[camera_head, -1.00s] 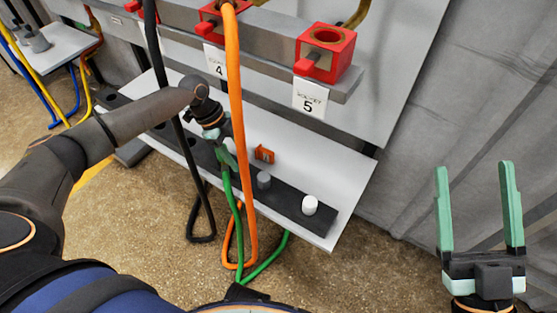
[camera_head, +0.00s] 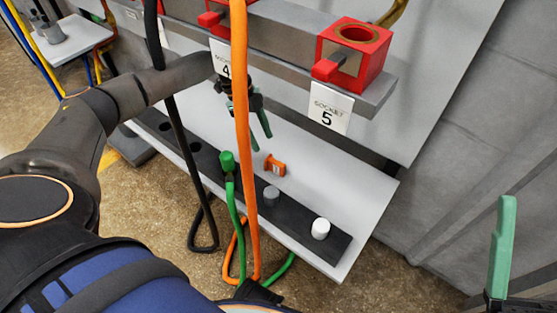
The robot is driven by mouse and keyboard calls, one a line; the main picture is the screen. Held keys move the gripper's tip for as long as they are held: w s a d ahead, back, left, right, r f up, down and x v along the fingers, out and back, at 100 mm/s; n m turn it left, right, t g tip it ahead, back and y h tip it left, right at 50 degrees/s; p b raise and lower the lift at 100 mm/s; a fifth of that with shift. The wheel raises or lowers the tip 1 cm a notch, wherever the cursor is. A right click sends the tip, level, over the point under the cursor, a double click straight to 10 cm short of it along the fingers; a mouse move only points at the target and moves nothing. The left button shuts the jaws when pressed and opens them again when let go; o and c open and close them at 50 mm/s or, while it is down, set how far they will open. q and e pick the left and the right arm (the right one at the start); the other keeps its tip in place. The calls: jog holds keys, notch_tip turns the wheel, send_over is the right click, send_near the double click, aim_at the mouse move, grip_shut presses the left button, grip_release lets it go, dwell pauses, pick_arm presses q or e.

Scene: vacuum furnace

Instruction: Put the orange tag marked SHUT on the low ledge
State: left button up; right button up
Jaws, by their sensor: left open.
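A small orange tag (camera_head: 274,166) sits on the white low ledge (camera_head: 340,190), behind the black strip. Its lettering is too small to read. My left gripper (camera_head: 263,122) is open and empty, partly hidden by the hanging orange cable. It appears up and to the left of the tag, apart from it. My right gripper (camera_head: 502,245) is cut off at the lower right edge. One green finger shows, with no second finger close beside it.
A green plug (camera_head: 228,162) stands at the black strip (camera_head: 310,222), near grey (camera_head: 271,196) and white (camera_head: 321,228) pegs. Orange (camera_head: 242,100) and black (camera_head: 170,110) cables hang in front. Above is the red socket 5 (camera_head: 362,50). The ledge's right part is clear.

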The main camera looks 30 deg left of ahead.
aim_at(273, 160)
pick_arm(q)
jog(key=b+x, duration=0.1)
jog(key=x, duration=0.4)
jog(key=shift+b, duration=0.3)
jog(key=b+x, duration=0.1)
jog(key=x, duration=0.1)
jog(key=b+x, duration=0.1)
jog(key=x, duration=0.1)
jog(key=shift+w+d+f+b, duration=0.1)
jog(key=shift+w+d+b, duration=0.05)
jog(key=shift+w+b, duration=0.2)
jog(key=shift+d+f, duration=0.25)
jog(key=shift+f, duration=0.2)
pick_arm(e)
jog(key=shift+n+g, duration=0.3)
jog(key=f, duration=0.6)
jog(key=shift+w+a, duration=0.1)
jog(key=shift+a, duration=0.3)
pick_arm(q)
jog(key=shift+c, duration=0.3)
pick_arm(e)
jog(key=shift+r, duration=0.1)
pick_arm(q)
grip_shut()
